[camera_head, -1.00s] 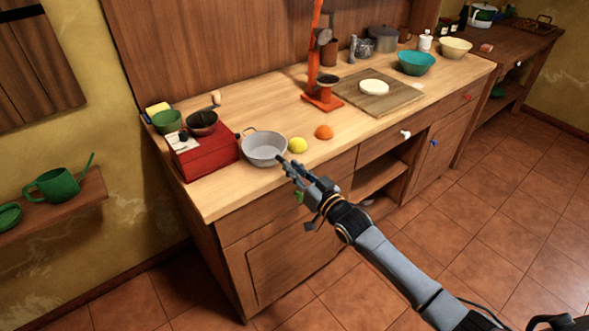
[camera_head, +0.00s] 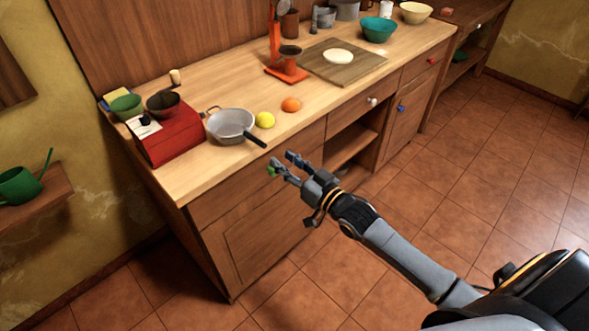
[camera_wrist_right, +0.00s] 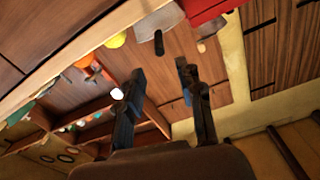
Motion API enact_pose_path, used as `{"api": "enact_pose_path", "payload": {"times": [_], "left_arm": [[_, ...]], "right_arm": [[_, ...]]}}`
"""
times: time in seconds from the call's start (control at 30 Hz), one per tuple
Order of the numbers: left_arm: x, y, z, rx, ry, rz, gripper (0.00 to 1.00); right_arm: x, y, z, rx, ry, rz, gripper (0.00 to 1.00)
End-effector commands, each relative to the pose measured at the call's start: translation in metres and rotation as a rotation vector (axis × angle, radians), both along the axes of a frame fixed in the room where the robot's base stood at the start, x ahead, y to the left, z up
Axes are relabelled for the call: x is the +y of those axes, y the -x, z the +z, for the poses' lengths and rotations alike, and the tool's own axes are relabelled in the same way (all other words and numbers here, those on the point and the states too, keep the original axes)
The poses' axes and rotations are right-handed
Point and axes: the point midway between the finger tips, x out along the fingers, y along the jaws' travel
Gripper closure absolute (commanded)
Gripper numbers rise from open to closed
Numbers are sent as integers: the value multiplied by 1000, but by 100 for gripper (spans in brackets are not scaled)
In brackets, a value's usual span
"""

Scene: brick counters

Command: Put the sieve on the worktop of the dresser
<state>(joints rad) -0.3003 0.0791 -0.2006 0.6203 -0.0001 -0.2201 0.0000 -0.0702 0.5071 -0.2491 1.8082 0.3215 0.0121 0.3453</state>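The sieve (camera_head: 230,123), a light grey round bowl with a black handle, rests on the wooden worktop (camera_head: 205,82) of the dresser. It sits beside the red box, its handle pointing at the front edge. My right gripper (camera_head: 281,162) is open and empty, in front of the worktop edge and apart from the handle. In the right wrist view the two fingers (camera_wrist_right: 161,74) are spread with nothing between them, and the sieve (camera_wrist_right: 160,19) shows beyond them. My left gripper is not in view.
A yellow lemon (camera_head: 265,120) and an orange (camera_head: 291,105) lie right of the sieve. The red box (camera_head: 172,137) is close on its left. A cutting board (camera_head: 352,70), an orange-red stand (camera_head: 287,72) and a teal bowl (camera_head: 378,29) stand further right. Bare worktop lies behind the sieve.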

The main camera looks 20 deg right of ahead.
Motion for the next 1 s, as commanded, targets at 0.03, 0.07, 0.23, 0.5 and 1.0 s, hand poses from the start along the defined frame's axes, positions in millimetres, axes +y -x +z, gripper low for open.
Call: {"api": "enact_pose_path", "payload": {"times": [0.03,0.07,0.23,0.5,1.0], "left_arm": [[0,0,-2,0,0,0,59],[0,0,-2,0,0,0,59],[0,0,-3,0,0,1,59],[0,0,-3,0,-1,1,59],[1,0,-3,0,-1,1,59]], "right_arm": [[-3,9,-2,2,0,0,63],[-4,13,-2,2,0,0,63],[-9,27,-1,1,-1,0,63],[-10,30,-1,-1,0,0,63],[-66,128,-327,627,279,-178,63]]}}
